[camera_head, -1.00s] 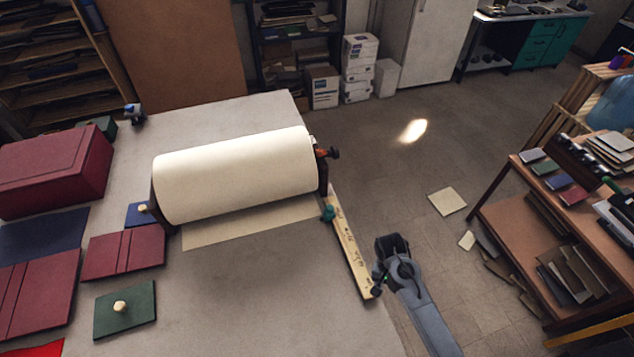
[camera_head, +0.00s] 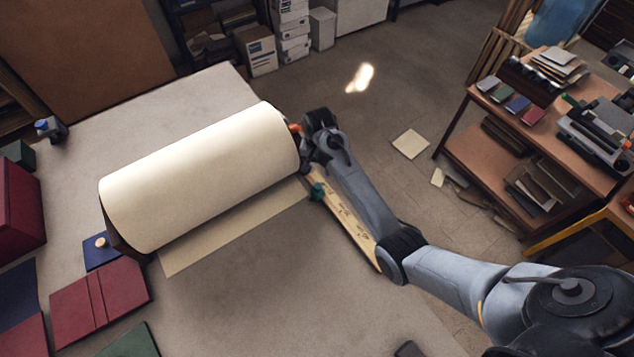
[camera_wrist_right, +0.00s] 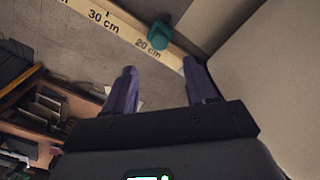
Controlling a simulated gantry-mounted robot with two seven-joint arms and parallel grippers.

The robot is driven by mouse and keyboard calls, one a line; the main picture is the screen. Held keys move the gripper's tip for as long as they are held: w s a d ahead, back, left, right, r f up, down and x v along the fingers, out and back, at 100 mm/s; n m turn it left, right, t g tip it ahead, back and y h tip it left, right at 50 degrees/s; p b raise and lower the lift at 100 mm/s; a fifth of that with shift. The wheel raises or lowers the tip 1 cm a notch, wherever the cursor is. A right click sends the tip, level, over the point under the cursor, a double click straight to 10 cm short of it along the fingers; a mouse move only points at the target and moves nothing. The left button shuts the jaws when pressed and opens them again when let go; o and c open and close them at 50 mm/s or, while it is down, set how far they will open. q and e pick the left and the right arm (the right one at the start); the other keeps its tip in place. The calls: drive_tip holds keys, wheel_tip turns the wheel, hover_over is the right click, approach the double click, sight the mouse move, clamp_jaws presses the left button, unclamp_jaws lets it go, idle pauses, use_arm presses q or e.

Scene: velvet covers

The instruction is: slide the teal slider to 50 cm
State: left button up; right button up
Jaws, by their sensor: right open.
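The teal slider (camera_head: 317,191) sits on the wooden ruler (camera_head: 347,222) along the table's right edge, near the ruler's far end beside the paper roll. In the right wrist view the slider (camera_wrist_right: 159,35) is at the 20 cm mark, with 30 cm printed to its left on the ruler (camera_wrist_right: 95,17). My right gripper (camera_wrist_right: 158,80) is open and empty, its fingers apart and pointing toward the ruler near the slider, not touching it. In the head view the right gripper (camera_head: 308,150) is by the roll's right end, its fingertips mostly hidden. My left gripper is out of view.
The large cream paper roll (camera_head: 200,175) lies on the table (camera_head: 270,285) close to my right gripper, its loose sheet (camera_head: 235,235) spread in front. Maroon covers (camera_head: 98,302) lie at the left. Shelves with books (camera_head: 540,125) stand beyond the floor gap at right.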

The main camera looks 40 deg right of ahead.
sight(318, 185)
wheel_tip(318, 185, down, 9)
drive_tip(key=shift+f, duration=0.15)
idle(0.4)
clamp_jaws()
